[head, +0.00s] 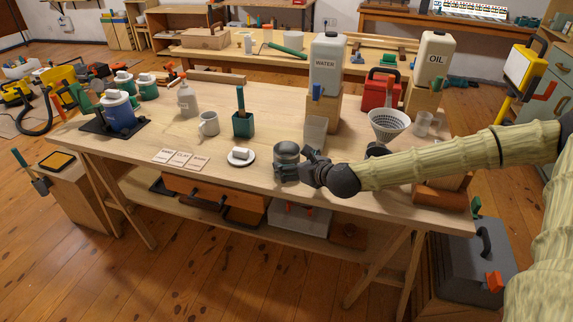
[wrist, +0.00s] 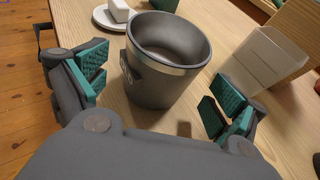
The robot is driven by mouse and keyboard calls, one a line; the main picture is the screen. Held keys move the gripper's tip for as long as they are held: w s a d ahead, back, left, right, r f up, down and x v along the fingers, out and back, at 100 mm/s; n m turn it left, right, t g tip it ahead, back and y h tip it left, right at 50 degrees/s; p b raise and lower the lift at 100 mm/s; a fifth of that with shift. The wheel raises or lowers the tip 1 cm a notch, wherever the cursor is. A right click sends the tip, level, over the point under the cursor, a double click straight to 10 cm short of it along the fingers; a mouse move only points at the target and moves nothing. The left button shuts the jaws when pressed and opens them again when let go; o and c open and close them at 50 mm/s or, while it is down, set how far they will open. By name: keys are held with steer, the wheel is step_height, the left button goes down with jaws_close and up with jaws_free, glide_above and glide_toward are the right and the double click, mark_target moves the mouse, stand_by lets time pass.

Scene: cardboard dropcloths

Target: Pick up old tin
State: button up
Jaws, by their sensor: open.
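The old tin (head: 287,153) is a round grey metal can near the front edge of the workbench in the head view. In the wrist view the tin (wrist: 165,62) stands upright on the bench top, its mouth open and its inside looking empty. A lighter band runs below its rim and a small plate sits on its side. My gripper (head: 308,166) is beside the tin at its right. In the wrist view my gripper (wrist: 158,92) is open, with one green-padded finger on each side of the tin's near part. Both fingers look apart from the tin.
A white saucer (head: 241,158) with a white block stands left of the tin. A pale box (head: 315,131) stands just behind it, below the water container (head: 327,64). The workbench (head: 270,107) has bare wood between things.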

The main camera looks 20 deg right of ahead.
steer(key=shift+p+x, duration=0.3)
steer(key=shift+x, duration=2.2)
steer(key=shift+r, duration=0.1)
steer(key=c, duration=1.3)
